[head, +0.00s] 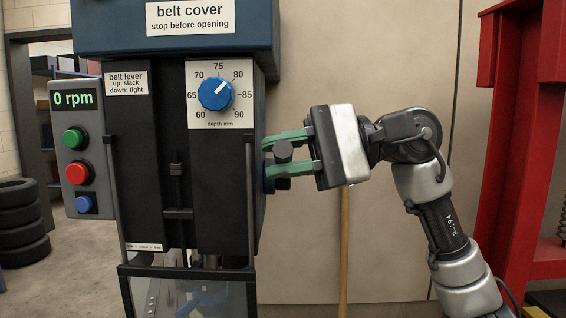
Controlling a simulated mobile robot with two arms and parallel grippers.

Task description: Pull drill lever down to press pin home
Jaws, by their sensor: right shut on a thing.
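The drill press (225,175) is a dark upright housing at the left centre. The rest of the lever is mostly hidden by the fingers and the housing. The pin cannot be made out; the area behind the clear guard (215,295) at the bottom is cut by the picture's edge. My left gripper is out of view.
A blue depth dial (215,94) points near 80. A control box (76,150) reads 0 rpm, with green, red and blue buttons. A red frame (505,150) stands at right, stacked tyres (20,225) at left. A wooden pole (344,245) stands below my gripper.

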